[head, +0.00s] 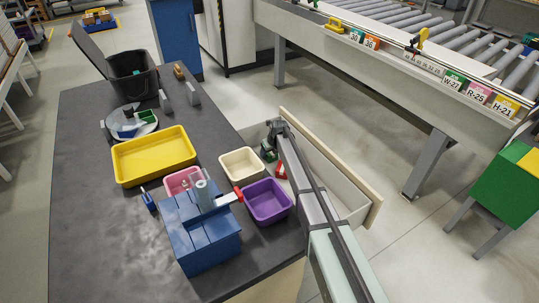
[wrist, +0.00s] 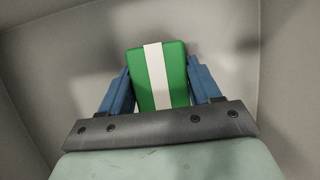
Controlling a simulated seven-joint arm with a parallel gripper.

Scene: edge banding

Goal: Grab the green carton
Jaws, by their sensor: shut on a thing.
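The green carton (wrist: 174,78) has a white band down its middle and sits between the two blue fingers of my gripper (wrist: 160,85) in the wrist view. The fingers press on its left and right sides. Pale grey walls surround it there. In the head view my gripper (head: 268,147) is at the far end of my arm, by the pale-walled open bin (head: 352,203) at the table's right side. A small patch of green shows by the fingers there, mostly hidden by my arm.
On the dark table (head: 95,200) stand a yellow tray (head: 150,172), a cream bin (head: 240,166), a purple bin (head: 268,212), a pink bin (head: 178,183) and a blue machine (head: 200,240). A black bin (head: 133,87) stands behind. A roller conveyor (head: 400,60) is at the right.

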